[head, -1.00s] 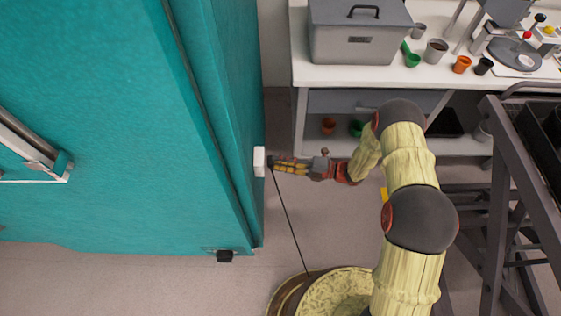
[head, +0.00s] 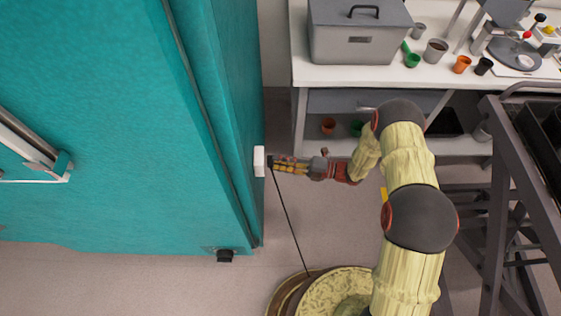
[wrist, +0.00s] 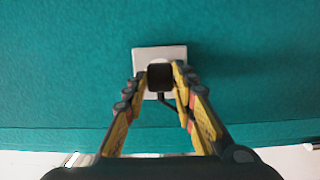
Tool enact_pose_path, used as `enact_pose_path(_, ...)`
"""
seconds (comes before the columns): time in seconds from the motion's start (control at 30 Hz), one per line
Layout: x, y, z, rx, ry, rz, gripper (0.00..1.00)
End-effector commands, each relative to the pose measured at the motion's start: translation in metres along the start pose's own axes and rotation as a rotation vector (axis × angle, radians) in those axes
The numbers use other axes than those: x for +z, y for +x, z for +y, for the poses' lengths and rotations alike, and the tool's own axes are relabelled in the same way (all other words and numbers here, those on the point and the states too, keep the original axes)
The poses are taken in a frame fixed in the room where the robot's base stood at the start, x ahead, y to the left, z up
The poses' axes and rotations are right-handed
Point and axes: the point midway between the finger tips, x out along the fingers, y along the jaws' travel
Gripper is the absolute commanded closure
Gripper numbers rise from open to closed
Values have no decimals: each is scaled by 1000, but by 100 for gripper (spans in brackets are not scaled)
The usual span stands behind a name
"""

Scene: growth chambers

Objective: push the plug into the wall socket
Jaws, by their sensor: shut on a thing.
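The white wall socket (head: 259,161) is fixed to the side of the teal cabinet. It also shows in the wrist view (wrist: 148,55) as a white plate behind the plug. The black plug (wrist: 160,77) sits between my fingertips, in front of the socket plate. My gripper (head: 274,164) is shut on the plug and points left at the socket. The plug's front face and pins are hidden, so I cannot tell whether it touches or enters the socket. A dark cord (head: 289,225) hangs from the plug toward my base.
The teal cabinet (head: 110,120) fills the left side. A white bench (head: 350,76) with a grey box (head: 358,40) and several small pots stands at the back. A dark metal rack (head: 505,170) stands on the right.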

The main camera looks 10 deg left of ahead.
Motion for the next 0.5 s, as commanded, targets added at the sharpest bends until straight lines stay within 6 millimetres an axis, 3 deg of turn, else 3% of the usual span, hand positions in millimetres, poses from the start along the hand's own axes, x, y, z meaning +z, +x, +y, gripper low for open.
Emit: enact_pose_path(0.5, -2, 9, 0, 0, 0, 1, 99)
